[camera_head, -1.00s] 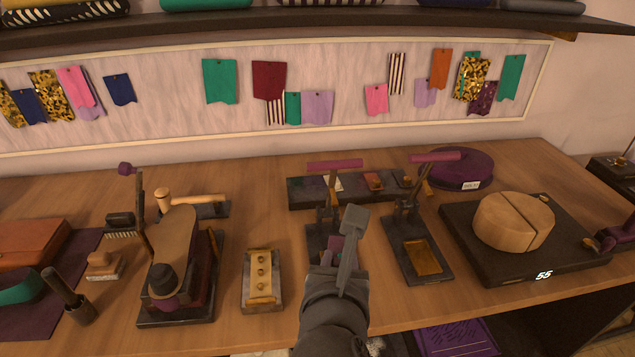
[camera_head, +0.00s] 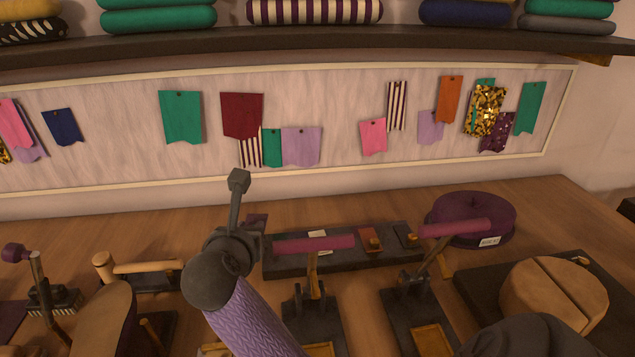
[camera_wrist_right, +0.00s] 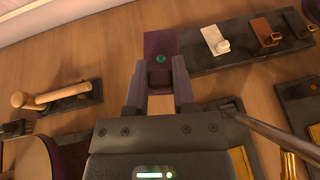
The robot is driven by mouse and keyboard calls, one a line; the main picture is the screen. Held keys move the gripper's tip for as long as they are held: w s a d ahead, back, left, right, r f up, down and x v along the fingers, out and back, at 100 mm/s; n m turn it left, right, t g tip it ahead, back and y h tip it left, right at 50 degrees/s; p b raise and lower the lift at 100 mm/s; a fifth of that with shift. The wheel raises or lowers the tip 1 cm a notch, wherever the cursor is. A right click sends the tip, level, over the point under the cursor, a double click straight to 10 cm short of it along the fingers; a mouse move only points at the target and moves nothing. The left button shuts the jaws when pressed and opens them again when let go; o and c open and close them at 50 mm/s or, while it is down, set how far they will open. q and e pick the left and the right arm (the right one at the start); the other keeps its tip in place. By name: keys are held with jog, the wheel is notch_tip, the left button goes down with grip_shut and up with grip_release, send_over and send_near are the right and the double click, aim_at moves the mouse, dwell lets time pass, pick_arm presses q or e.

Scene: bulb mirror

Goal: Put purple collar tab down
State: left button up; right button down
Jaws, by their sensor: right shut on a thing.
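My right gripper (camera_head: 250,230) is shut on the purple collar tab (camera_head: 257,220), near the left end of a long dark tray (camera_head: 386,257). In the right wrist view, the purple tab (camera_wrist_right: 160,45) sticks out beyond the two fingertips (camera_wrist_right: 160,88) and shows a small green dot. The tab is beside or over the left end of the dark tray (camera_wrist_right: 190,58); I cannot tell whether it touches. My left gripper is not in view.
The tray carries a white tag (camera_wrist_right: 215,38), a brown tag (camera_wrist_right: 264,32) and a dark one. Two hand presses with purple handles (camera_head: 315,243) (camera_head: 455,228) stand in front. A round purple cushion (camera_head: 470,215) and a wooden disc (camera_head: 553,290) are at right.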

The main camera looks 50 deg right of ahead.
jog(key=m+g+h+b, duration=0.2)
send_over(285, 259)
notch_tip(285, 259, down, 4)
notch_tip(285, 259, down, 10)
jog(key=b, duration=0.4)
jog(key=shift+r, duration=0.15)
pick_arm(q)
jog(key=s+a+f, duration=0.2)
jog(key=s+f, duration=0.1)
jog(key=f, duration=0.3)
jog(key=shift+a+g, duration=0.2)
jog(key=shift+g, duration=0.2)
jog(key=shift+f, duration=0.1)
pick_arm(e)
jog(key=shift+f, duration=0.3)
jog(key=shift+c, duration=2.4)
grip_release()
jog(key=shift+r, duration=0.1)
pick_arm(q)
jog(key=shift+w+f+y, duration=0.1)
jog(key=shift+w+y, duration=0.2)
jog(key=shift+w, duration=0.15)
